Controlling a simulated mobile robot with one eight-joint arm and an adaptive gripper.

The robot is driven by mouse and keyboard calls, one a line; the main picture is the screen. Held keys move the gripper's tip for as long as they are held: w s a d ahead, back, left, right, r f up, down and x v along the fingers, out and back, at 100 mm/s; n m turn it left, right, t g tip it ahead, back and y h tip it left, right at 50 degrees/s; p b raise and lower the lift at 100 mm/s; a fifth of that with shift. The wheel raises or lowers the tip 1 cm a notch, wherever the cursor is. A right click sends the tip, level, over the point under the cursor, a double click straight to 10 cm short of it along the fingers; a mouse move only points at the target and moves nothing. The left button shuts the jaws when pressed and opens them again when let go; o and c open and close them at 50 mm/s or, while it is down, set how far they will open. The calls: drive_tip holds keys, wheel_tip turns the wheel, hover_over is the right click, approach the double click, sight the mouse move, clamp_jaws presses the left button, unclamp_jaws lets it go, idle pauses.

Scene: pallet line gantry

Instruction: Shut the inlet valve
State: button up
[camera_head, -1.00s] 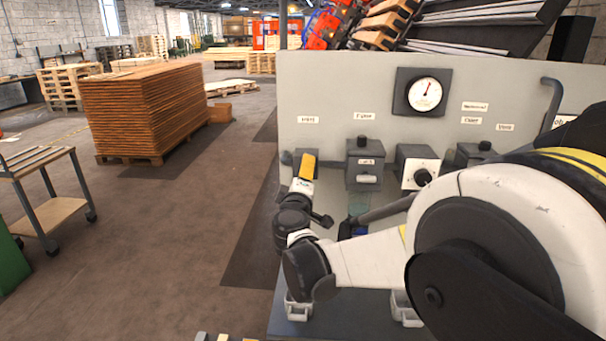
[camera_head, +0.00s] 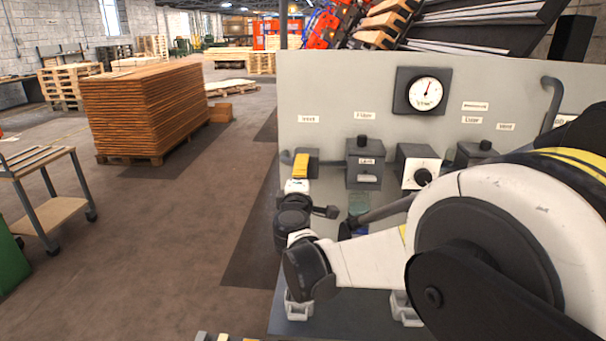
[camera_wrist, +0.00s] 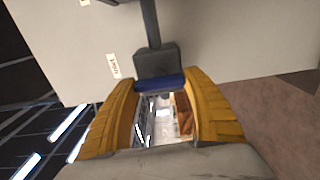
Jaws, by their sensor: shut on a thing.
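The inlet valve (camera_head: 313,158) is a dark block on the left end of the grey panel, below a small label (camera_head: 309,119). In the wrist view its dark body (camera_wrist: 155,61) has a blue handle (camera_wrist: 162,83) in front. My gripper (camera_head: 300,165) is at the valve. In the wrist view its two yellow fingers (camera_wrist: 160,86) lie at either end of the blue handle and are shut on it. In the head view a yellow finger hides the handle, so I cannot tell its angle there.
The panel (camera_head: 345,85) also carries a dark filter box (camera_head: 364,165), a round gauge (camera_head: 426,92) and a white-faced knob unit (camera_head: 420,168) to the right. A cart (camera_head: 45,190) and a board stack (camera_head: 150,108) stand left, with open floor between.

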drive_tip(key=o, duration=1.2)
drive_tip(key=shift+s, duration=0.15)
drive_tip(key=s, duration=1.1)
drive_tip(key=shift+s+a, duration=0.2)
drive_tip(key=shift+s, duration=0.2)
drive_tip(key=shift+d, duration=0.1)
